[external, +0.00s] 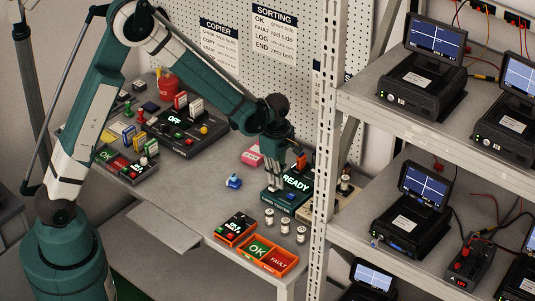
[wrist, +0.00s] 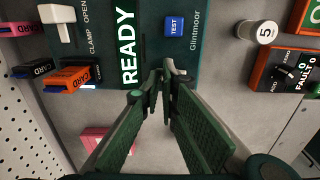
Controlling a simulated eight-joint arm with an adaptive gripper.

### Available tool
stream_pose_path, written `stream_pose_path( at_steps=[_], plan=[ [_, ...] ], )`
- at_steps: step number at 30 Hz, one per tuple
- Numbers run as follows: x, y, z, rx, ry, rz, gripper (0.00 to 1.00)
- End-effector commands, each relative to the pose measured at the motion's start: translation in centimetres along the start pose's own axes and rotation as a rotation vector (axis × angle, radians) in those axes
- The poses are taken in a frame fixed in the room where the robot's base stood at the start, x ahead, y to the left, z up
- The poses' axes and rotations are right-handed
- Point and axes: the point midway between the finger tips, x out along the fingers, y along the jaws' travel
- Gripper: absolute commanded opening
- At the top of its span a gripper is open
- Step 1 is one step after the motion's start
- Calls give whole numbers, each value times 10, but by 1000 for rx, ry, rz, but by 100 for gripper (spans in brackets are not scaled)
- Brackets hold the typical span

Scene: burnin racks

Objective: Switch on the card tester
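The card tester (external: 285,198) is a dark green box on the bench, with a lit READY display (wrist: 127,35). In the wrist view its panel (wrist: 205,70) carries a blue TEST button (wrist: 174,26) and a white clamp lever (wrist: 60,20) at the side marked OPEN. My gripper (external: 279,187) points down over the tester. In the wrist view its green fingers (wrist: 162,76) show a narrow gap with bare bench between them and hold nothing. The tips overlap the panel's edge below the TEST button; whether they touch it is unclear.
Orange (wrist: 75,80), black (wrist: 32,69) and pink cards lie by the tester. Several small cylinders (external: 285,225), a small dark switch box (external: 236,229) and orange OK/FAULT trays (external: 262,252) stand in front. The metal rack (external: 322,150) rises close on the right.

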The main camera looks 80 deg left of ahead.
Motion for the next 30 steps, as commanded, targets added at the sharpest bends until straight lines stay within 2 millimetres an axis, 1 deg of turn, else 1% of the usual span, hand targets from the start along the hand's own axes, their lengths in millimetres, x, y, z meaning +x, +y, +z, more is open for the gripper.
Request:
stream_pose_path(
  at_steps=[1, 7, 21, 30],
  plan=[
    [2, 3, -1, -2, 1, 5, 0],
    [2, 2, -1, -2, 1, 6, 0],
    [1, -16, -2, -2, 2, -1, 0],
    [1, -19, -1, -1, 1, -4, 0]
  ],
)
